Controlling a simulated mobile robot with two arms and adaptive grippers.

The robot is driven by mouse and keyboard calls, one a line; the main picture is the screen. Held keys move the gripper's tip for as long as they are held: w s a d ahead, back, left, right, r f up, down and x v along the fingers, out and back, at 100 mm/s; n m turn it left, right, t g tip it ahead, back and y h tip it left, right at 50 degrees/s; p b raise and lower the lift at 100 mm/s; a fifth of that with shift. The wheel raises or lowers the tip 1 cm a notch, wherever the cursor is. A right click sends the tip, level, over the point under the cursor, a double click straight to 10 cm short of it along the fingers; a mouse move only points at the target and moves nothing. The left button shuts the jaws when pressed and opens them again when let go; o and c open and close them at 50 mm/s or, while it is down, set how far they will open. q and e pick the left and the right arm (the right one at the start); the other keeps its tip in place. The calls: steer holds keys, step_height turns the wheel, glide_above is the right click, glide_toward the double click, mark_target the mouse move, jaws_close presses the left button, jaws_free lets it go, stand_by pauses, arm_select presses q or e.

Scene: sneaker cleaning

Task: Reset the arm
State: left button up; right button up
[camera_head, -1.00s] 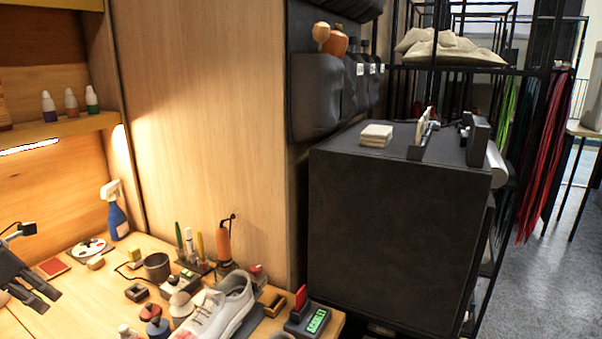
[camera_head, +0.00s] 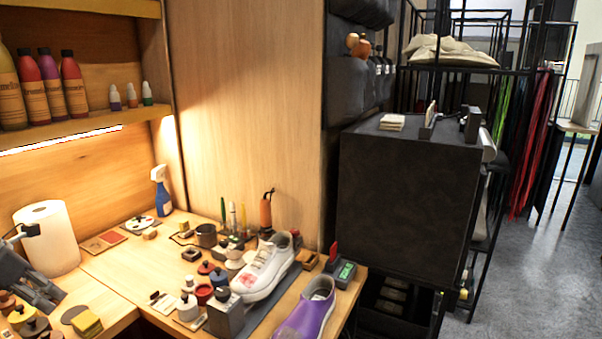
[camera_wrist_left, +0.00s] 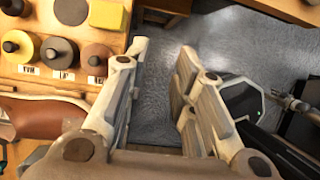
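My left gripper (camera_head: 50,300) is at the left edge of the head view, over the left part of the bench. In the left wrist view my left gripper (camera_wrist_left: 160,60) has its two fingers apart, with only grey floor showing between them. It holds nothing. My right gripper is in neither view. A white sneaker (camera_head: 265,268) with a reddish stain on its toe stands on the bench, and a purple sneaker (camera_head: 306,312) is nearer the front edge. Both are clear of my left gripper.
A paper towel roll (camera_head: 48,238) stands just behind my left gripper. Small pots and a yellow block (camera_head: 87,322) lie close below it. A blue spray bottle (camera_head: 161,190) stands at the back. A black cabinet (camera_head: 405,205) is right of the bench, with open floor beyond.

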arm_select(q)
steer(key=w+d+f+n+t+h, duration=0.2)
steer(key=w+d+f+n+h, duration=0.15)
steer(key=d+f, duration=0.45)
steer(key=w+d+f+n+t+h, duration=0.1)
steer(key=w+d+f+n+h, duration=0.25)
steer(key=d+f, duration=0.45)
steer(key=s+d+f+n+t+y, duration=0.1)
steer(key=s+f+n+t+y, duration=0.15)
steer(key=f+n, duration=0.6)
steer(key=s+d+f+n+t+y, duration=0.1)
steer(key=f+n+t, duration=0.35)
steer(key=f, duration=0.75)
steer(key=s+d+f+n+g+y, duration=0.2)
steer(key=s+f+n+g+y, duration=0.4)
steer(key=s+f+n, duration=1.15)
steer(key=s+d+f+g, duration=0.2)
steer(key=s+f, duration=0.2)
steer(key=s, duration=0.6)
steer(key=s+d+f+n+g, duration=0.1)
steer(key=s+d+f+g, duration=0.1)
steer(key=s, duration=0.9)
steer(key=s+d+f+g+p, duration=0.1)
steer(key=s+d+f+g, duration=0.2)
steer(key=s+f, duration=0.4)
steer(key=s+d, duration=0.1)
steer(key=s, duration=0.3)
steer(key=shift+s, duration=0.15)
